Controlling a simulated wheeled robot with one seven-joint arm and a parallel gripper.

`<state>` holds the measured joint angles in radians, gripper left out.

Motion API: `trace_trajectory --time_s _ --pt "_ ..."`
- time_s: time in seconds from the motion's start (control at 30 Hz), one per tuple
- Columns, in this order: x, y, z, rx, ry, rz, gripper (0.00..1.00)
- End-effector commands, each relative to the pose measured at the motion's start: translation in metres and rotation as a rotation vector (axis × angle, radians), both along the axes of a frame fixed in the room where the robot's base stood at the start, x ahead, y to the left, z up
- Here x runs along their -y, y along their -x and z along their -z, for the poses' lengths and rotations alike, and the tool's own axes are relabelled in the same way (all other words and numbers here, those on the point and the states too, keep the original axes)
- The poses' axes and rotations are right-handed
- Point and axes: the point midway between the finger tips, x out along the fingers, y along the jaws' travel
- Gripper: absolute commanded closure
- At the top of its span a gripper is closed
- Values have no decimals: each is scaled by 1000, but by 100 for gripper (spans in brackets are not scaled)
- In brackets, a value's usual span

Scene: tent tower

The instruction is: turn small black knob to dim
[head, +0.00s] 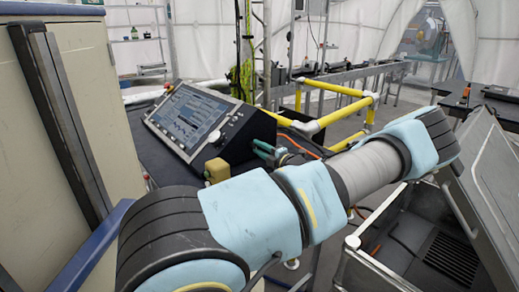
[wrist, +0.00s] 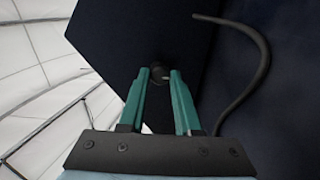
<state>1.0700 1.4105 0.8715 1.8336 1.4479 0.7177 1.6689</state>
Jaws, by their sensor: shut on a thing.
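The small black knob (wrist: 159,71) sticks out of the dark side of a console box in the wrist view. The console (head: 205,118) stands on a dark bench in the head view, with a lit screen on its sloped face. My gripper (wrist: 159,76) has teal fingers, one on each side of the knob, shut on it at their tips. In the head view my gripper (head: 265,150) is at the console's right side, partly hidden by my arm. The knob cannot be made out there, and its turn angle cannot be read.
A dark cable (wrist: 262,65) curves beside the console in the wrist view. A yellowish block (head: 217,170) sits in front of the console. Yellow rails (head: 335,112) stand behind, a beige cabinet (head: 75,110) at left, and an open grey case (head: 425,235) at right.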

Motion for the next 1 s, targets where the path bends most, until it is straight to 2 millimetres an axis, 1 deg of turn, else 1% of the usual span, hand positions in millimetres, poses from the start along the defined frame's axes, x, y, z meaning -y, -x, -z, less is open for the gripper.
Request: trace_trajectory --time_s 0.03,0.17,0.2,0.4,0.47,0.77,0.87,1.0 --pt "0 1 3 -6 3 -1 100" --pt "0 1 3 -6 3 -1 100" --pt "0 1 3 -6 3 -1 67" --pt "0 1 2 -4 2 0 44" --pt "0 1 2 -2 2 0 39" --pt "2 2 1 0 1 1 39" --pt "10 9 3 1 4 2 39" --pt "29 27 5 0 4 4 39"
